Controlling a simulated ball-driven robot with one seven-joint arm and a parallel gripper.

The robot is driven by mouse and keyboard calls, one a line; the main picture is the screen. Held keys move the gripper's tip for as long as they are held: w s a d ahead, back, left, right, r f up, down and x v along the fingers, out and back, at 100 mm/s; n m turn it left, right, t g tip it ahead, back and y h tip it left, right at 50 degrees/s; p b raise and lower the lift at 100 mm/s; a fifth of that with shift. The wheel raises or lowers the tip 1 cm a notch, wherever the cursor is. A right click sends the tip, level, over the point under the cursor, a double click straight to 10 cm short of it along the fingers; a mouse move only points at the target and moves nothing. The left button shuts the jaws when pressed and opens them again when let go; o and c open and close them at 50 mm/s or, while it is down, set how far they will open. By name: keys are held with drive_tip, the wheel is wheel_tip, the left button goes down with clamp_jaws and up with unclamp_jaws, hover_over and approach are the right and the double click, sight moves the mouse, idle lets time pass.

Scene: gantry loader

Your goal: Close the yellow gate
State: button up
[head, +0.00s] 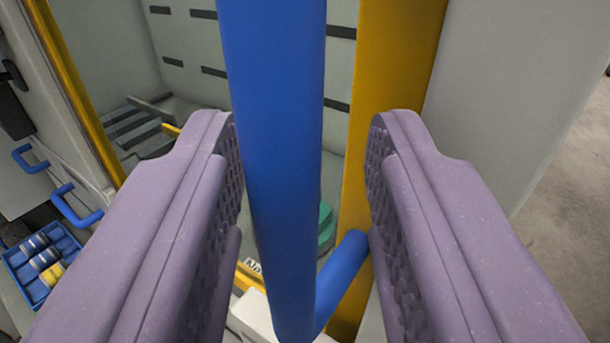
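The yellow gate shows as a yellow upright (392,75) right of centre. A thick blue bar handle (272,130) runs from the top edge down the middle, with a blue arm (342,270) bending off its lower end toward the yellow upright. My gripper (305,125) is open, with its purple fingers on either side of the handle. The handle looks closer to the left finger, and a gap shows between it and the right finger. Whether the left finger touches it I cannot tell. The rest of the gate is out of view or hidden by the handle and fingers.
Another yellow upright (75,90) edges the opening at the left. Behind is a grey enclosure with dark slots (213,72). Blue handles (75,205) and a blue tray (40,262) of small cylinders are at the left. Bare floor (570,190) shows at the right.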

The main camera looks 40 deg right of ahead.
drive_tip(key=p+v, duration=0.1)
drive_tip(key=v, duration=0.7)
drive_tip(key=shift+p, duration=0.4)
drive_tip(key=shift+w, duration=0.15)
